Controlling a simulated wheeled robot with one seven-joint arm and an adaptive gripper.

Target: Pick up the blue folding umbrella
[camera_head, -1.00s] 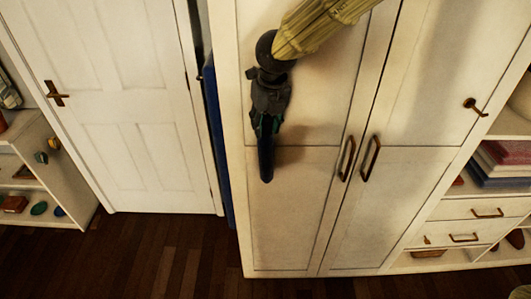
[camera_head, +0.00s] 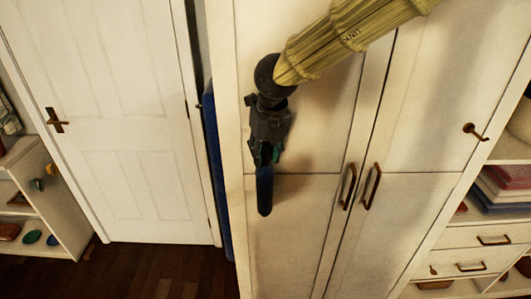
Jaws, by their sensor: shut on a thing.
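The blue folding umbrella (camera_head: 264,194) is a dark blue, slim, closed shape hanging down from my gripper (camera_head: 264,163). My gripper points downward and is shut on the umbrella's upper end, which the fingers hide. The umbrella hangs upright in front of the left door of a cream wardrobe, clear of the floor. Whether it touches the wardrobe door cannot be told from this view.
The cream wardrobe (camera_head: 292,235) with two long handles stands close behind my arm. A white door (camera_head: 125,140) is at left. Open shelves (camera_head: 72,208) with small objects stand far left. Folded cloths (camera_head: 506,190) and drawers are at right.

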